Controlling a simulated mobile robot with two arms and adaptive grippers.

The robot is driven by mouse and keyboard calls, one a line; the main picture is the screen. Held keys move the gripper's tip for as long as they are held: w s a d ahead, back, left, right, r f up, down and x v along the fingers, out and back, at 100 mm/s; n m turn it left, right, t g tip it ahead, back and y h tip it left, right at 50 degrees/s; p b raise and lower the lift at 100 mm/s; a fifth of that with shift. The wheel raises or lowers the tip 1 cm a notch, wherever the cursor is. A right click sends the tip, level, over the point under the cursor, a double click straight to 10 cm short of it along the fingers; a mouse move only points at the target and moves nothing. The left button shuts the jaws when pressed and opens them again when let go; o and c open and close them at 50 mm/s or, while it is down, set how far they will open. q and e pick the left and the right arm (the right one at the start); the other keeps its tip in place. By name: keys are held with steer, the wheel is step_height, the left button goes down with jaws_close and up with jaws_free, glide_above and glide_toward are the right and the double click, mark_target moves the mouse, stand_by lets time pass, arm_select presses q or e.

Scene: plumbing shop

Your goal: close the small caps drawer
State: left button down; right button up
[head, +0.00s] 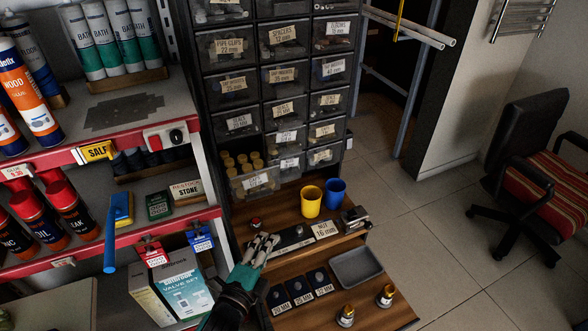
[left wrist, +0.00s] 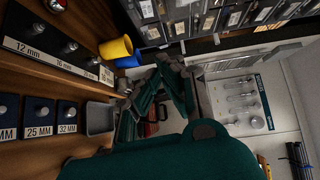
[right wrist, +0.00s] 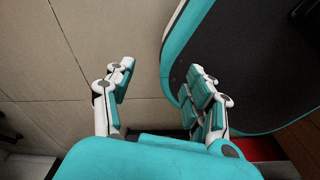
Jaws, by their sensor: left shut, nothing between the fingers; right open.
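A clear-fronted drawer (head: 255,182) in the lowest row of the dark drawer cabinet is pulled out in the head view. Several tan round caps (head: 243,160) show inside it, and its front label is too small to read surely. My left gripper (head: 264,240) is shut and empty, below the open drawer and apart from it, over the wooden bench. In the left wrist view its fingers (left wrist: 172,72) are together. My right gripper (right wrist: 165,82) shows only in the right wrist view, open and empty above the tiled floor.
A yellow cup (head: 310,201) and a blue cup (head: 334,193) stand on the bench right of the drawer. A grey tray (head: 356,267) and size-marked fittings lie nearer. A red-edged shelf (head: 150,230) with boxes stands left. Open floor (head: 450,220) lies right, with a chair (head: 535,185).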

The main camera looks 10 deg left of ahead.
mark_target(269, 163)
arm_select(q)
steer(key=w+r+p, duration=0.2)
steer(key=w+r, duration=0.1)
steer(key=w, duration=1)
steer(key=shift+w+r+m+t+h+p, duration=0.2)
steer(key=shift+w+m+t+h+p, duration=0.1)
steer(key=shift+m+t, duration=0.1)
steer(key=w+a, duration=0.1)
steer(key=w, duration=0.1)
steer(key=w+a+b, duration=0.1)
steer(key=w+a, duration=0.1)
steer(key=w, duration=0.1)
steer(key=w+a+b, duration=0.1)
steer(key=w+a, duration=0.1)
steer(key=shift+w+f, duration=0.15)
steer(key=shift+w, duration=0.15)
steer(key=shift+w+a, duration=0.1)
steer(key=shift+w, duration=0.05)
steer(key=shift+r, duration=0.2)
steer(key=shift+f, duration=0.1)
